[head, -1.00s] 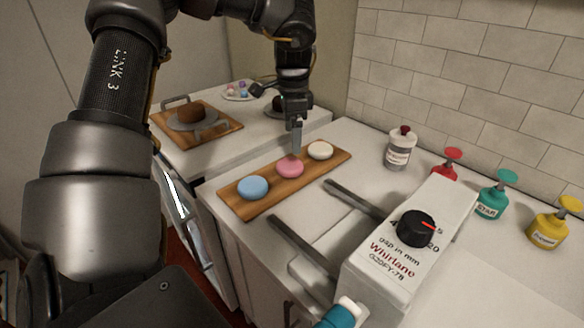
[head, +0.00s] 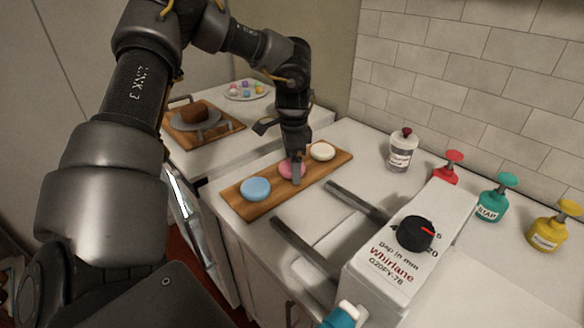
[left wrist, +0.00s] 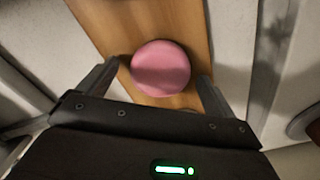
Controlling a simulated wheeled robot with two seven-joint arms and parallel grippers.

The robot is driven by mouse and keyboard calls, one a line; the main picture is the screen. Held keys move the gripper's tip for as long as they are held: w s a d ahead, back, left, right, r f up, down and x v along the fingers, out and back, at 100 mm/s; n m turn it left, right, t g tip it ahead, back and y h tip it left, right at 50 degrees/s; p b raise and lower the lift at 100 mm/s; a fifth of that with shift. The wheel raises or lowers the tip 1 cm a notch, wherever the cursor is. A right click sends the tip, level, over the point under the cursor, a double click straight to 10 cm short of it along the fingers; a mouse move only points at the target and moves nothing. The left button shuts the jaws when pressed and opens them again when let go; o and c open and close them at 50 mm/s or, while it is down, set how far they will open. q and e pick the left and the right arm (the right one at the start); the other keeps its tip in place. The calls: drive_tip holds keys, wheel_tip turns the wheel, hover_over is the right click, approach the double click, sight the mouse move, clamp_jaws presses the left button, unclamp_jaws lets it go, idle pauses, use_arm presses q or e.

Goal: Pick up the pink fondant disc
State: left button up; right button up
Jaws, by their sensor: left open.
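The pink fondant disc (head: 286,170) lies on a wooden board (head: 268,207) between a blue disc (head: 255,188) and a white disc (head: 322,151). My left gripper (head: 297,180) points down at the pink disc and partly covers it in the head view. In the left wrist view the pink disc (left wrist: 160,68) sits between the two open fingers of my left gripper (left wrist: 158,80), with a gap on each side. Whether the fingertips touch the board cannot be told. My right gripper is not in view.
A white Whirlane machine (head: 400,250) with a black knob and two metal bars stands in front right. Red (head: 447,172), teal (head: 491,203) and yellow (head: 549,233) bottles and a white jar (head: 401,152) stand along the wall. A brown cake (head: 190,112) sits behind.

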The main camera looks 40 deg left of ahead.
use_arm(q)
drive_tip(key=c, duration=1.1)
wheel_tip(320, 180, up, 10)
drive_tip(key=b, duration=0.1)
